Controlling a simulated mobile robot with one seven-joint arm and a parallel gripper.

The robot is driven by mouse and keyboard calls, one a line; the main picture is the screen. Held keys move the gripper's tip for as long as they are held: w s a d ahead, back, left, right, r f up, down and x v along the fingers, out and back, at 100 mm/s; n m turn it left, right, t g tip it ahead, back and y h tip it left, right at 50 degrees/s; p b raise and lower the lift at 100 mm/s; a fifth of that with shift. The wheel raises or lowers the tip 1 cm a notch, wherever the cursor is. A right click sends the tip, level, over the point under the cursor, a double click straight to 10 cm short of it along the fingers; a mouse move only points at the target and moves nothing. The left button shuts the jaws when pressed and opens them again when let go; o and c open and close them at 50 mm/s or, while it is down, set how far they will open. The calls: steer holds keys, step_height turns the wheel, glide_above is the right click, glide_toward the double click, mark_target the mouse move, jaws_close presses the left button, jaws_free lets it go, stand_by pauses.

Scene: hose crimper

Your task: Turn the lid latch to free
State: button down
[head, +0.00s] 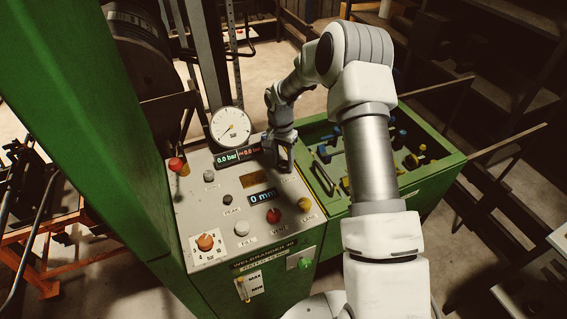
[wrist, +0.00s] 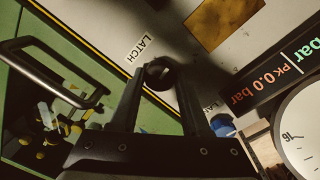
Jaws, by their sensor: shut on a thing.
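The lid latch (wrist: 160,70) is a dark round knob on the pale panel, beside the printed word LATCH. In the wrist view my gripper (wrist: 161,86) has one dark finger on each side of it and is shut on it. In the head view my gripper (head: 284,164) reaches down to the back right part of the console, and it hides the latch there. The pointing direction of the latch is not clear. The dark lid handle (wrist: 50,65) shows at the left of the wrist view and also in the head view (head: 322,179).
The console (head: 215,220) carries several knobs and buttons, including a red one (head: 273,215) and an orange one (head: 205,242). A round gauge (head: 231,127) and a display reading 0.0 bar (head: 228,157) stand close to my gripper. The green bin (head: 425,180) adjoins on the right.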

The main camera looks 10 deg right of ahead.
mark_target(281, 165)
steer(key=n+b, duration=0.2)
steer(key=n, duration=0.1)
steer(key=shift+f+n, duration=0.15)
steer(key=shift+n, duration=0.25)
steer(key=n+b, duration=0.2)
steer(key=n, duration=0.2)
steer(key=shift+n, duration=0.3)
steer(key=n+b, duration=0.1)
steer(key=n, duration=0.3)
steer(key=shift+s+t, duration=0.1)
steer(key=shift+t, duration=0.2)
steer(key=shift+n, duration=1.7)
steer(key=shift+c, duration=1.8)
jaws_free()
steer(key=shift+r, duration=0.2)
step_height(281, 165, up, 17)
steer(key=shift+s+a+r, duration=0.15)
steer(key=shift+s+a, duration=0.15)
steer(key=shift+a, duration=0.1)
